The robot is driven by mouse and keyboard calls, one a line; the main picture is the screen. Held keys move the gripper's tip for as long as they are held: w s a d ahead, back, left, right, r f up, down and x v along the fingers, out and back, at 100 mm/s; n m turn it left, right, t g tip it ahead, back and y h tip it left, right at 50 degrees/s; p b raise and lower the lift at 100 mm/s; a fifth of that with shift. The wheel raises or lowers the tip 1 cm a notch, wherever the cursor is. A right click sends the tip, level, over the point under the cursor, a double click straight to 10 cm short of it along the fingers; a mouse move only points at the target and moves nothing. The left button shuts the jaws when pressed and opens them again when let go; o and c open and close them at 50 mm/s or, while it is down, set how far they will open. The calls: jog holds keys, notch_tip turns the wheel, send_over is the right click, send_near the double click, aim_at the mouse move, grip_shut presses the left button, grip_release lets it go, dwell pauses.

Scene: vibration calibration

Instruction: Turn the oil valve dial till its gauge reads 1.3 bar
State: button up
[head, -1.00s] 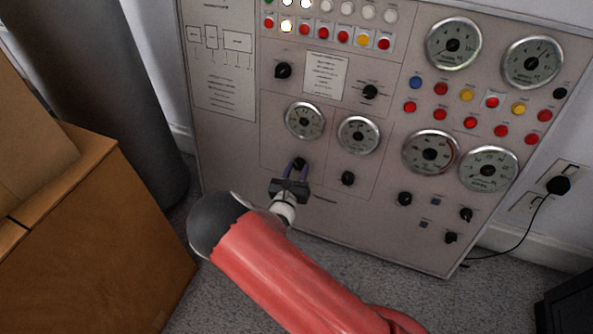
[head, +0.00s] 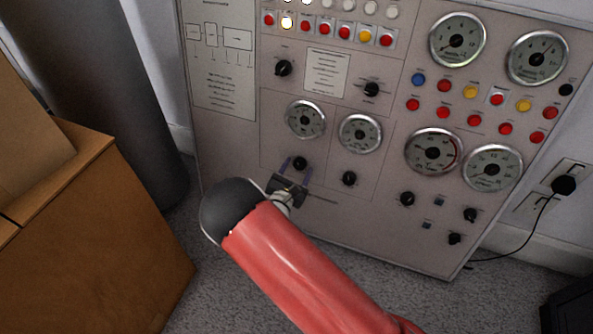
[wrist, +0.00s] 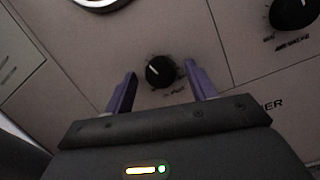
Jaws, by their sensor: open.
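A small black dial (head: 299,163) sits low on the panel, below a round gauge (head: 305,119); its label in the wrist view is too small to read surely, so I cannot confirm it is the oil valve dial. In the wrist view the dial (wrist: 160,71) shows a white pointer line and scale marks around it. The gauge's needle is too small to read in the head view; only its lower rim (wrist: 98,5) shows in the wrist view. My gripper (head: 296,168) is open, its purple fingers (wrist: 160,72) apart on either side of the dial, with gaps on both sides.
A second dial (head: 349,178) lies to the right below another gauge (head: 360,133); the wrist view labels it air valve (wrist: 293,12). More gauges, buttons and knobs fill the panel's right. A brown box (head: 90,220) stands at left, beside a dark grey cylinder (head: 105,80).

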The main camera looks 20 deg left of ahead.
jog(key=s, duration=0.7)
jog(key=shift+s+a+f, duration=0.15)
jog(key=shift+s+a, duration=0.15)
jog(key=shift+s, duration=0.1)
